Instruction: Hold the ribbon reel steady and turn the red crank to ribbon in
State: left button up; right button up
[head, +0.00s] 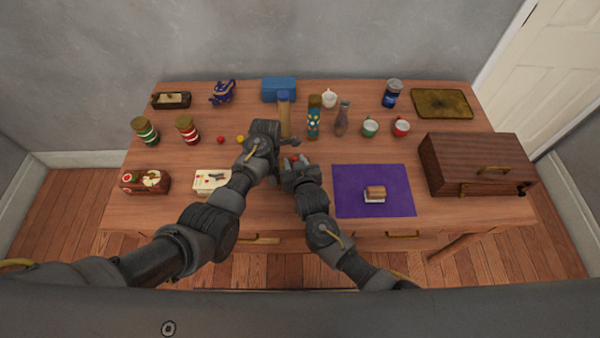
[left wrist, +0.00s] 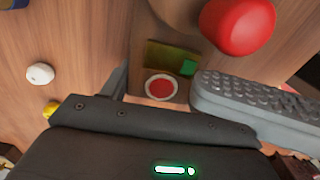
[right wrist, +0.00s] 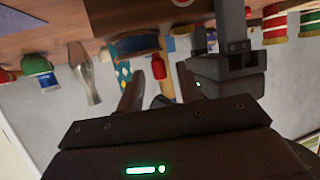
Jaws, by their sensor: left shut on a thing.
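The ribbon reel is mostly hidden behind my arms in the head view. In the left wrist view its wooden body (left wrist: 152,25) shows, and the crank's red knob (left wrist: 238,25) is near the top. The red knob also shows in the head view (head: 294,158) and the right wrist view (right wrist: 158,67). My left gripper (head: 270,148) is shut on the reel; the grip itself is partly hidden. My right gripper (head: 296,168) is close beside the knob. Its fingers look apart, and no clear grip on the knob shows.
A cream box (head: 212,181) is at left, a purple mat (head: 350,204) at right. A large wooden box (head: 475,160) takes the right end.

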jog(key=v, duration=1)
pick_arm(q)
jog(key=o, duration=1.3)
jog(key=shift+r, duration=0.1)
notch_tip(320, 180, up, 12)
pick_arm(e)
jog(key=shift+f, duration=0.1)
